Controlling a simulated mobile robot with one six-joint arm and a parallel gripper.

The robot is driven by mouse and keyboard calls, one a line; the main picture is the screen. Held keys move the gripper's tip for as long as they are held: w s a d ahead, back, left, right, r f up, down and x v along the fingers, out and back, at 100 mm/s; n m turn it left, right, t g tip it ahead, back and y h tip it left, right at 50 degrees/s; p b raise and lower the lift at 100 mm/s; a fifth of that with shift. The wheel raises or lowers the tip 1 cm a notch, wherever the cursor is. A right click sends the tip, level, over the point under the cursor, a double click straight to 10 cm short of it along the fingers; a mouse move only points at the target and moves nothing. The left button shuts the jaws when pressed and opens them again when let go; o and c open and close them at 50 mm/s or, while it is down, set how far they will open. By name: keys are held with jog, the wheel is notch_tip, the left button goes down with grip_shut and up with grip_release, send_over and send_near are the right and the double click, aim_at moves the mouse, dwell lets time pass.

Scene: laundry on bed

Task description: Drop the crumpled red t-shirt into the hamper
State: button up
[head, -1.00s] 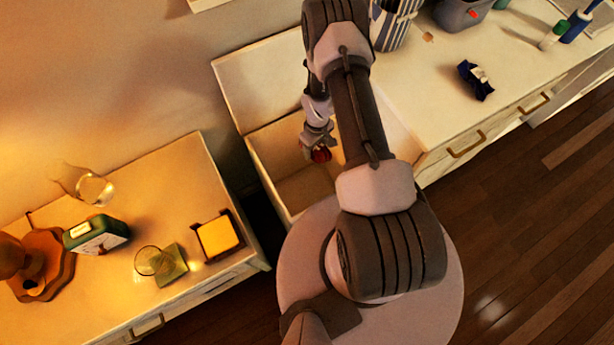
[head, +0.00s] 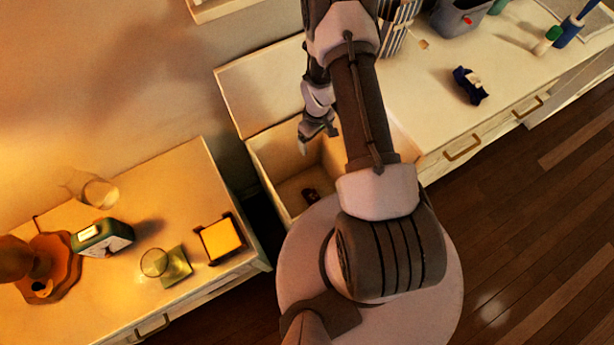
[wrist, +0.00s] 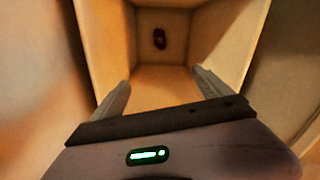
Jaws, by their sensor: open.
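The crumpled red t-shirt (head: 311,195) lies on the floor of the open hamper (head: 262,165), looking small and dark in the shade. In the wrist view the t-shirt (wrist: 159,39) is a dark red lump on the bottom of the hamper (wrist: 236,40), apart from my fingers. My gripper (head: 318,143) hangs over the hamper's opening. In the wrist view my gripper (wrist: 160,90) has its two fingers spread wide with nothing between them.
A nightstand with an alarm clock (head: 103,237), a glass (head: 154,262) and a yellow-topped box (head: 221,239) stands at the left. A dresser at the right holds a dark blue crumpled item (head: 470,86), a grey bin (head: 460,15) and bottles. Wooden floor (head: 540,220) is clear at lower right.

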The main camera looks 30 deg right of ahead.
notch_tip(320, 180, up, 9)
jog(key=p, duration=0.2)
